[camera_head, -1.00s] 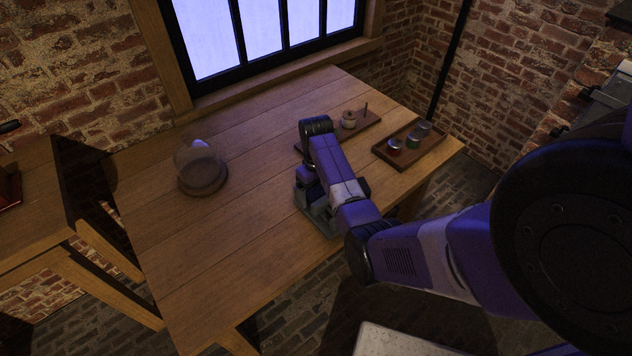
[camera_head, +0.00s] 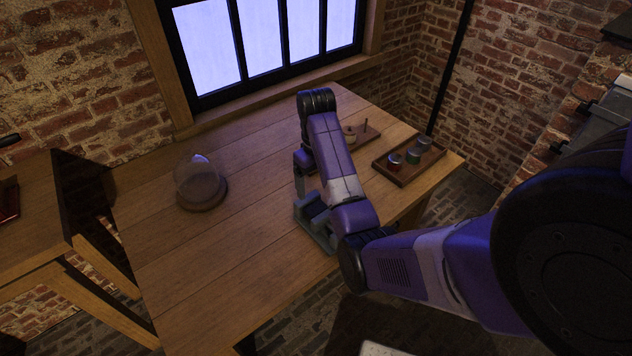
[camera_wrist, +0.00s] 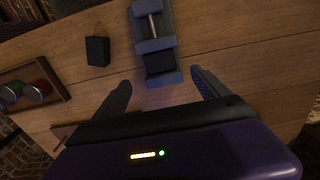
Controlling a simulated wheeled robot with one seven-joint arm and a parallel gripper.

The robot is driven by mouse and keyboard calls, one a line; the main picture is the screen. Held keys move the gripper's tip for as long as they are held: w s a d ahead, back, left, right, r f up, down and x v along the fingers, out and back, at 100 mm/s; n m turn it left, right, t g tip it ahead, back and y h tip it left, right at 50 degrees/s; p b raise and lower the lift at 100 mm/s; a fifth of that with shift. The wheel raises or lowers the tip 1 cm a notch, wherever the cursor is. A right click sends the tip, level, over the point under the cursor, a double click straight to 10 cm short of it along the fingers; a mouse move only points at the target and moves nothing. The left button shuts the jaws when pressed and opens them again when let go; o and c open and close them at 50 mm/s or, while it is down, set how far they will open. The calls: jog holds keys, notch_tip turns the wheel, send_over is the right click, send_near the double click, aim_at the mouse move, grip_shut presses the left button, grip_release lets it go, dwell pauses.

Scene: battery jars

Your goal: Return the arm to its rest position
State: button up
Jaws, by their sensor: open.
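My arm reaches over the wooden table (camera_head: 215,258), and its wrist end is raised above the tabletop. My gripper (camera_wrist: 160,78) is open in the wrist view, its two dark fingers spread wide with nothing held between them. Below and beyond the fingers stands a blue-grey vise-like fixture (camera_wrist: 153,26) with a dark block in its near end. The fixture also shows in the head view (camera_head: 318,232), partly hidden by my arm.
A small tray (camera_head: 402,180) with several lidded jars lies at the right. A board (camera_head: 371,134) with small parts is partly behind my arm. A glass dome (camera_head: 197,180) stands on the left. A black block (camera_wrist: 97,51) lies near the fixture. The table's front left is clear.

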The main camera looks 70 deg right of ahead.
dwell(0.4)
jog(key=w+d+r+t+h, duration=0.4)
jog(key=w+d+t+h, duration=0.2)
jog(key=w+h, duration=0.15)
jog(key=a+r+n+t+b, duration=0.15)
jog(key=a+t, duration=0.45)
jog(key=a, duration=1.2)
jog(key=s+a+r+n+t+y+b, duration=0.1)
jog(key=s+a+r+t+y, duration=0.15)
jog(key=s+a, duration=0.65)
jog(key=s+a+r+n+t+y, duration=0.15)
jog(key=s+a+r+t, duration=0.35)
jog(key=a, duration=0.7)
jog(key=s+a+f+n+g+y, duration=0.1)
jog(key=s+a+f+g, duration=0.1)
jog(key=s, duration=0.3)
jog(key=s+a+f+n+g+y+b, duration=0.1)
jog(key=s+a+g+y, duration=0.1)
jog(key=s+a, duration=0.2)
jog(key=shift+s+f+g, duration=0.35)
jog(key=shift+s+f, duration=0.05)
jog(key=shift+s, duration=0.3)
